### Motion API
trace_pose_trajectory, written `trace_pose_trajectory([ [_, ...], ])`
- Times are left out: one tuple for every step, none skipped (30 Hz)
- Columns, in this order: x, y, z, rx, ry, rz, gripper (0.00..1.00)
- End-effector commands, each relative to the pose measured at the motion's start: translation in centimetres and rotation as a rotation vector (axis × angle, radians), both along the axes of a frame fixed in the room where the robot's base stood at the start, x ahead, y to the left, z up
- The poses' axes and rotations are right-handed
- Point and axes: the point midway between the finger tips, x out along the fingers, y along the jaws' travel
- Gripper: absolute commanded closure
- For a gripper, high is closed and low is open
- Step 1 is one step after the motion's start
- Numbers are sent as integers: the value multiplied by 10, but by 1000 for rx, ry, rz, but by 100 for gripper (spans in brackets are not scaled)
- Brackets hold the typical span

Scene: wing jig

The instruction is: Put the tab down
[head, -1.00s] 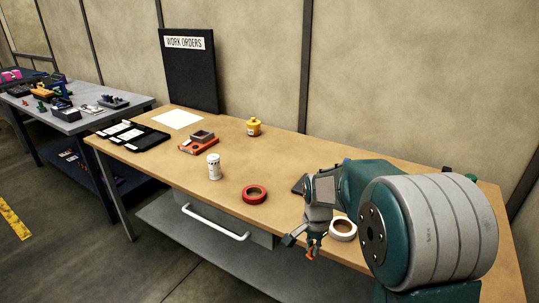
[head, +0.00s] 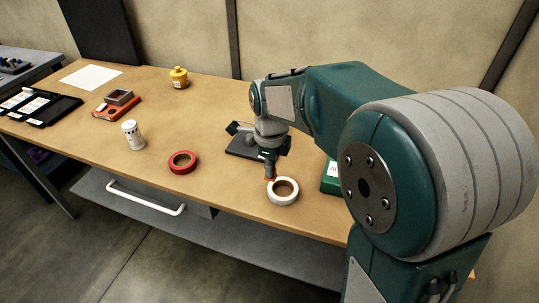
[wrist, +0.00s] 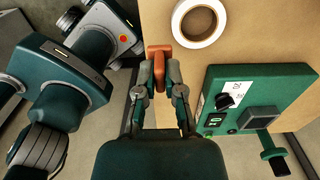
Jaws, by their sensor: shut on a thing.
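The tab (wrist: 158,64) is a small orange-brown piece with a wider top end. It shows in the wrist view between the fingertips of my gripper (wrist: 159,82), which is shut on it. In the head view my gripper (head: 270,173) points down at the bench near the white tape roll, and only a small orange bit of the tab (head: 270,180) shows. Whether the tab touches the bench top (head: 225,185) cannot be told. In the wrist view the wooden bench top (wrist: 158,20) lies under the tab, with the bench edge close to its left.
A white tape roll (head: 283,201) lies right beside the gripper. A green box with a dial (wrist: 285,82) stands to the right. A dark flat object (head: 238,151) lies behind the gripper. A red tape roll (head: 182,170) and a white canister (head: 133,136) stand left, with bare bench between.

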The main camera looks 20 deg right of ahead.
Motion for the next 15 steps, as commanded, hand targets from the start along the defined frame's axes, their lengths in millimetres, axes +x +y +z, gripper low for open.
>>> trace_pose_trajectory([
  [0,-3,0,1,0,-1,100],
  [-1,-5,-1,3,1,-2,100],
  [-2,-9,-3,3,1,-4,100],
  [-4,-14,-5,3,3,-5,100],
  [-7,-19,-7,4,3,-5,100],
  [-10,-27,-10,5,2,-7,100],
  [-13,-33,-13,6,2,-7,100],
  [-16,-40,-16,6,2,-8,100],
  [-20,-47,-20,6,2,-8,100],
  [-23,-53,-22,6,2,-8,100],
  [-25,-58,-25,6,3,-7,100],
  [-29,-65,-29,5,2,-7,100],
  [-32,-70,-32,4,2,-7,100],
  [-35,-75,-35,4,4,-7,100],
  [-38,-82,-39,4,2,-7,100],
])
